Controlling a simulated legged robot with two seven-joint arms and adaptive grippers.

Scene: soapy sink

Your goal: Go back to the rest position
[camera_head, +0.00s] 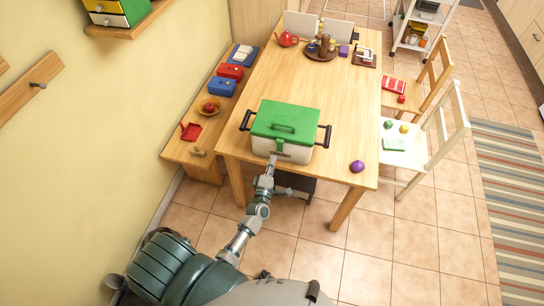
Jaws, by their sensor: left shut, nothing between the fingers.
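My left arm comes in from the lower left and reaches up to the near edge of the wooden table (337,165). My left gripper (272,160) is small in the picture and looks shut and empty. It is right in front of a white box with a green lid (287,122) and black side handles. I cannot tell whether the fingertips touch the box front. My right gripper is not in view.
A purple round thing (357,166) lies near the table's front right corner. A low wooden bench (180,148) with several small objects stands along the left wall. Two chairs, one white (430,150), stand at the right. Tiled floor is free at lower right.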

